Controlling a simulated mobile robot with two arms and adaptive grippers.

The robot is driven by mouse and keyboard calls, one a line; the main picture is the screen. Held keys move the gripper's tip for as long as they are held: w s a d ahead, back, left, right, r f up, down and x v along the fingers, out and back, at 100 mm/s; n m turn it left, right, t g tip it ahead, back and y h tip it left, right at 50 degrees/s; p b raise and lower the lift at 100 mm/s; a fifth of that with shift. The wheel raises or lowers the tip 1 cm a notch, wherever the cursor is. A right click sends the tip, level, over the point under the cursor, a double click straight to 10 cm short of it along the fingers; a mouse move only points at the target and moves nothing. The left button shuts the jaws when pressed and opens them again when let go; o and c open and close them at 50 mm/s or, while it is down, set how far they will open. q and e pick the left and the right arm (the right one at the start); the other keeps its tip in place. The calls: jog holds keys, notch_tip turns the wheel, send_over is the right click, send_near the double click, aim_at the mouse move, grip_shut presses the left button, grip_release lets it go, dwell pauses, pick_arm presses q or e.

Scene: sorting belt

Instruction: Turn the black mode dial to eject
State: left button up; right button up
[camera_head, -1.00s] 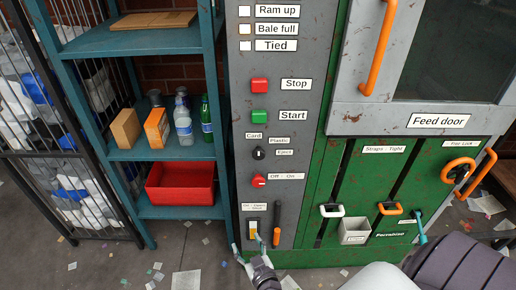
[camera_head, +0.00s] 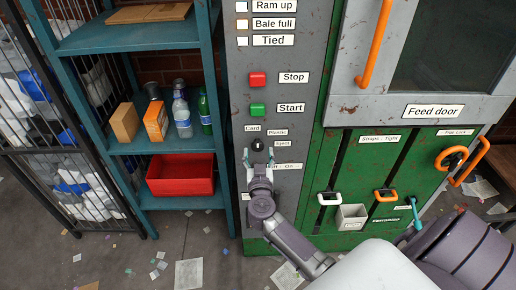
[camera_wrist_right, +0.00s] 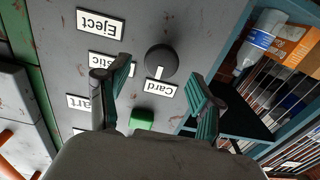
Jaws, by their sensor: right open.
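The black mode dial (camera_head: 258,144) is on the grey panel below the green Start button. Its labels Card (camera_head: 252,128), Plastic (camera_head: 277,132) and Eject (camera_head: 283,143) surround it. In the right wrist view the round black dial (camera_wrist_right: 161,60) has a white pointer mark aimed at the Card label (camera_wrist_right: 160,88); the Eject label (camera_wrist_right: 100,23) is at upper left. My right gripper (camera_head: 258,154) is open, just below the dial in the head view, its fingers spread to either side. In the right wrist view, the dial lies beyond the gap between the fingers (camera_wrist_right: 162,88). No contact shows.
The red Stop button (camera_head: 258,79) and green Start button (camera_head: 257,109) are above the dial. My gripper hides the red Off/On knob. A teal shelf (camera_head: 145,146) with bottles and a red bin (camera_head: 180,174) stands left. The green machine front with handles is right.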

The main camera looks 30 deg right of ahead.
aim_at(258, 147)
jog(key=shift+x, duration=1.55)
jog(key=shift+a, duration=0.1)
jog(key=c, duration=1.1)
